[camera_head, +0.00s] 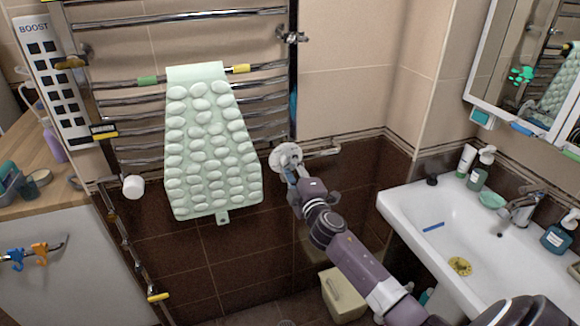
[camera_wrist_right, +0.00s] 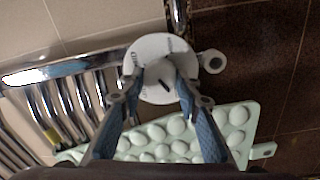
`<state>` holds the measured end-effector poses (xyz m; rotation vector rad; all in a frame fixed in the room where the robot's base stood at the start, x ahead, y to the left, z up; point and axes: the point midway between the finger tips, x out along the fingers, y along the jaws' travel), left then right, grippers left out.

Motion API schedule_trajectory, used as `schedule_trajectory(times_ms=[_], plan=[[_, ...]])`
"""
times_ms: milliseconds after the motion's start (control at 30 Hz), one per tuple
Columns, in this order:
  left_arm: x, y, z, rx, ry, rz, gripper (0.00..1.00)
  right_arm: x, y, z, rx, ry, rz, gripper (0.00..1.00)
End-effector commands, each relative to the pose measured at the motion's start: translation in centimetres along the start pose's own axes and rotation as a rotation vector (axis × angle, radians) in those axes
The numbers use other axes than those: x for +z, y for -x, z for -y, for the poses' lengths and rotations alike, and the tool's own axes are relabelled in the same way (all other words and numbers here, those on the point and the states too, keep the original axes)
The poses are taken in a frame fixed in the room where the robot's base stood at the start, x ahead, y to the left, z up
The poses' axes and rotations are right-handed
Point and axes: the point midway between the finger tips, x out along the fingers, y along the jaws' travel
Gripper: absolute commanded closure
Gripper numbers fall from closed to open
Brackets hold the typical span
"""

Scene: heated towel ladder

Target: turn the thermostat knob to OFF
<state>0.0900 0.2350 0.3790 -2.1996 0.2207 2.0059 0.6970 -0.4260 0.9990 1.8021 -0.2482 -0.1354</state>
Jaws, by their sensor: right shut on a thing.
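The white round thermostat knob (camera_head: 284,154) is at the lower right end of the towel ladder. In the right wrist view the knob (camera_wrist_right: 158,72) sits in a white dial with small markings too blurred to read, and a dark line shows on its face. My right gripper (camera_head: 293,174) reaches it from below right. In the right wrist view my right gripper (camera_wrist_right: 158,86) has one finger on each side of the knob and is shut on it. My left gripper is not in view.
A pale green pebbled mat (camera_head: 212,140) hangs on the chrome towel ladder (camera_head: 150,63), left of the knob. A white washbasin (camera_head: 400,203) with bottles stands at the right. A BOOST panel (camera_head: 50,80) is at the upper left. A beige bin (camera_head: 343,292) stands on the floor.

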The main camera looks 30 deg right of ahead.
Motion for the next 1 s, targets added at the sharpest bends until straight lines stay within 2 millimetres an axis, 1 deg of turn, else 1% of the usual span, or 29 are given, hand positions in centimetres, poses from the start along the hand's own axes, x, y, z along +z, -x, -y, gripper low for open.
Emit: schedule_trajectory(times_ms=[33, 67, 200, 233, 500, 633, 767, 1000], plan=[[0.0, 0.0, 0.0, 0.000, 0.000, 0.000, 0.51, 0.0, 0.0, 0.1, -0.002, 0.003, 0.000, 0.94], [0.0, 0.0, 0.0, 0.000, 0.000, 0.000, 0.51, 0.0, 0.0, 0.1, -0.002, 0.003, 0.000, 0.68], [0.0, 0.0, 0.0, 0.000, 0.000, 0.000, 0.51, 0.0, 0.0, 0.1, -0.002, 0.002, 0.000, 0.53], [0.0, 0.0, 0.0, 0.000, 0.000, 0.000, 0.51, 0.0, 0.0, 0.1, -0.002, 0.002, 0.000, 0.52], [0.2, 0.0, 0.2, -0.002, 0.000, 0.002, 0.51, 0.0, 0.1, 0.1, -0.001, 0.000, 0.000, 0.52], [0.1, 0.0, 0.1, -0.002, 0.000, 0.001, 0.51, 0.0, 1.0, 0.2, -0.003, 0.000, 0.000, 0.52], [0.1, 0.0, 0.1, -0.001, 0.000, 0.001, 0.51, 0.0, 3.0, 0.2, -0.004, -0.001, -0.001, 0.52], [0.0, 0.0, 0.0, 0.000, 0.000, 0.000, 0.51, 0.0, 7.9, 0.2, -0.004, -0.001, 0.000, 0.52]])
